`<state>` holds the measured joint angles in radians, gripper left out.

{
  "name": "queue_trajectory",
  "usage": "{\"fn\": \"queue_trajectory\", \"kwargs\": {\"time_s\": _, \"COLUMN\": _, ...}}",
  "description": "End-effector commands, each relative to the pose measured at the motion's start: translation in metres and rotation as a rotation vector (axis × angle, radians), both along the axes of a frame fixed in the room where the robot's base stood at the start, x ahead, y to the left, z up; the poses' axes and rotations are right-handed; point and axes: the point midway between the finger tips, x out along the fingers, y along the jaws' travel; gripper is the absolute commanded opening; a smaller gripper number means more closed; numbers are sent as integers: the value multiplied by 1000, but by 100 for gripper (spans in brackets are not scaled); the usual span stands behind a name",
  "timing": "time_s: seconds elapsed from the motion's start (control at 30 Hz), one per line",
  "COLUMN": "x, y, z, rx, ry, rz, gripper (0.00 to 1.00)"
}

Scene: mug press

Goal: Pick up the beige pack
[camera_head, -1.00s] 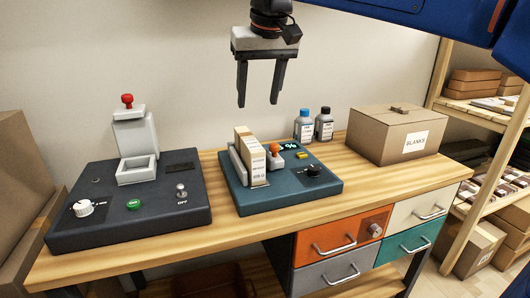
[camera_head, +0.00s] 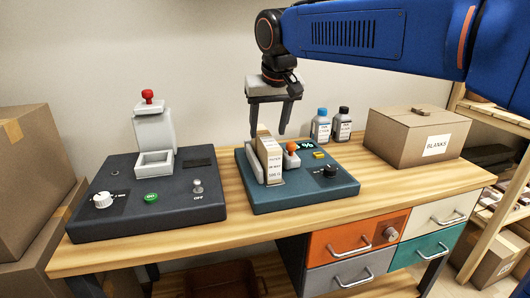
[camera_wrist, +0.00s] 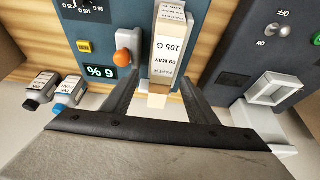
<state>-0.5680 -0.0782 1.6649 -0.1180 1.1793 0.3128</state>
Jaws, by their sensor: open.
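My gripper (camera_head: 269,134) is open and points down, just above and behind the pack in the head view. In the wrist view the open fingers (camera_wrist: 157,92) stand on either side of the pack's near end, apart from it.
Two bottles (camera_head: 321,125) stand behind the teal machine (camera_head: 306,198). The dark press (camera_head: 165,208) is at left, and a BLANKS box (camera_head: 415,138) at right.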

Motion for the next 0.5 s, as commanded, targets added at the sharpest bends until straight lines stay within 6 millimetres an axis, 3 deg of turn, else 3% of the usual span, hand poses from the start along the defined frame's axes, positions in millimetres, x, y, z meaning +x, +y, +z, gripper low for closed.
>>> {"fn": "queue_trajectory", "kwargs": {"time_s": 0.17, "x": 3, "y": 2, "z": -7, "rx": 0, "ry": 1, "rz": 0, "gripper": 53}}
{"fn": "queue_trajectory", "kwargs": {"time_s": 0.5, "x": 19, "y": 9, "z": -45, "rx": -1, "ry": 1, "rz": 0, "gripper": 53}}
